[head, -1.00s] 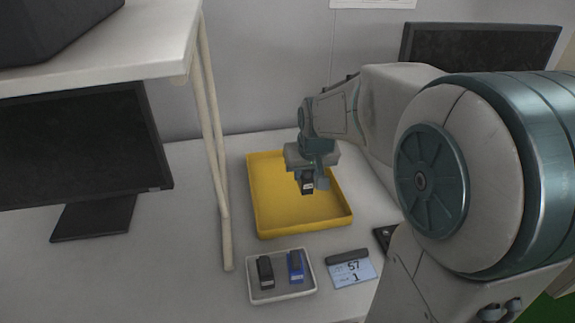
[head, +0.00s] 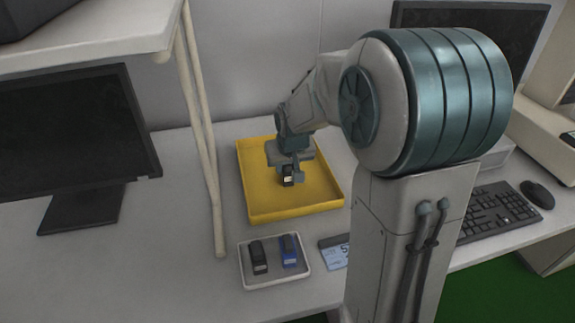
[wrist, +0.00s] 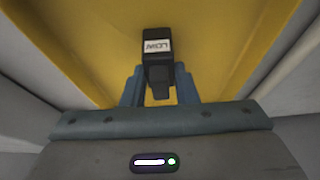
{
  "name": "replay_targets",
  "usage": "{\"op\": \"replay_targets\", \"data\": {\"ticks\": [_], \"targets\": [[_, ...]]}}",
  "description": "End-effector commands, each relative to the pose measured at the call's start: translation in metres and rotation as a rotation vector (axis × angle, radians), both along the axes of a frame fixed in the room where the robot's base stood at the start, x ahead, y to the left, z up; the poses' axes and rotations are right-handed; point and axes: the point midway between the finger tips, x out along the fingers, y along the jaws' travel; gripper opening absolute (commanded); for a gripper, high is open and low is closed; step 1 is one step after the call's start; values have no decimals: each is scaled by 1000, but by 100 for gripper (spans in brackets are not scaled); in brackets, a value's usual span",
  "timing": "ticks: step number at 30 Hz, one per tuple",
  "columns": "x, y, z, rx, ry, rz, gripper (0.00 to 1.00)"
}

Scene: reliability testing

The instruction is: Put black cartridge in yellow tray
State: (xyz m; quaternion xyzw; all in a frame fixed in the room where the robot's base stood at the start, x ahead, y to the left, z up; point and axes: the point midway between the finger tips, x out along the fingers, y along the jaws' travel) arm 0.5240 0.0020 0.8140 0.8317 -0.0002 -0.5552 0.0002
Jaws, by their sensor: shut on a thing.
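My gripper (head: 292,176) is over the yellow tray (head: 322,203), inside its outline in the head view. It is shut on a black cartridge (head: 288,182) with a white label. In the wrist view the black cartridge (wrist: 158,46) sits between the two fingers (wrist: 159,88), its label reading "LOW", with the yellow tray (wrist: 80,40) behind it. I cannot tell whether the cartridge touches the tray floor. A second black cartridge (head: 258,256) lies in a small white tray in front of the yellow tray.
The small white tray (head: 275,284) also holds a blue cartridge (head: 289,250). A label card (head: 333,254) lies to its right. A shelf post (head: 207,170) stands left of the yellow tray, with a monitor (head: 80,140) beyond it. A keyboard (head: 505,208) and mouse (head: 537,192) are at the right.

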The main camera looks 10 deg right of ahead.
Motion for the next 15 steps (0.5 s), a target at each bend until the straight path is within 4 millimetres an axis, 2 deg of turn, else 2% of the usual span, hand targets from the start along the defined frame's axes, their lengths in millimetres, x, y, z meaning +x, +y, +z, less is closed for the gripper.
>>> {"op": "replay_targets", "data": {"ticks": [3, 4, 6, 15], "targets": [[0, 0, -5, 0, 0, 0, 4], [0, 0, -4, 0, 0, 0, 32], [0, 0, -3, 0, 0, 0, 48], [0, 0, -2, 0, 0, 0, 48]]}}
